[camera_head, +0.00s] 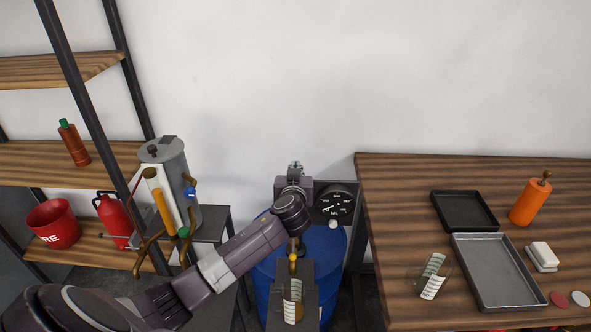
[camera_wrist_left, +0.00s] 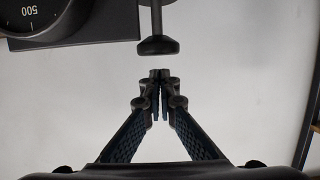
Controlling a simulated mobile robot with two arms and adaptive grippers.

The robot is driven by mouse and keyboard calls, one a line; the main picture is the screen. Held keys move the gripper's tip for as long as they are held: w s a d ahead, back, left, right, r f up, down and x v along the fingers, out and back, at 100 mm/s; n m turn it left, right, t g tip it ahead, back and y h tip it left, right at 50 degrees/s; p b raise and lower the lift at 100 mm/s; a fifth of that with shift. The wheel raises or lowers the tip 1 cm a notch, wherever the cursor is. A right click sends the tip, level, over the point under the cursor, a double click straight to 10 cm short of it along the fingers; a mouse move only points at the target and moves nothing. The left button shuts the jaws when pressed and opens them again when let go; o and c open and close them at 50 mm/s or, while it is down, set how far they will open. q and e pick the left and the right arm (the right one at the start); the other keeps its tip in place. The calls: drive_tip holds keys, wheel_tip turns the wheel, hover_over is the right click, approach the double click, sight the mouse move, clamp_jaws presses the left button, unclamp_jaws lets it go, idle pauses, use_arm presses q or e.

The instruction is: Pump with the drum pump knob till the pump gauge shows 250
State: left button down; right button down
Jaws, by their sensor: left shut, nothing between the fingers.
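The drum pump knob (camera_wrist_left: 157,46) is a dark flat disc on a thin stem in the left wrist view; in the head view I cannot pick it out behind my arm. My left gripper (camera_wrist_left: 160,75) is shut and empty, its fingertips just short of the knob in the picture, with a narrow gap between. In the head view the left gripper (camera_head: 296,167) is above the blue drum (camera_head: 325,255). The pump gauge (camera_head: 336,204) is a round black dial right of my arm; its reading is too small to tell. Part of the gauge (camera_wrist_left: 38,14) shows upside down with "500".
A grey urn (camera_head: 170,180) and a shelf (camera_head: 70,160) with a red bucket (camera_head: 53,224) stand left. The wall above my gripper is bare.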

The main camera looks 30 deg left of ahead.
use_arm(q)
drive_tip(key=shift+f, duration=0.8)
wheel_tip(320, 180, down, 4)
drive_tip(key=b, duration=0.4)
drive_tip(key=shift+s+f, duration=0.1)
drive_tip(key=shift+f, duration=0.1)
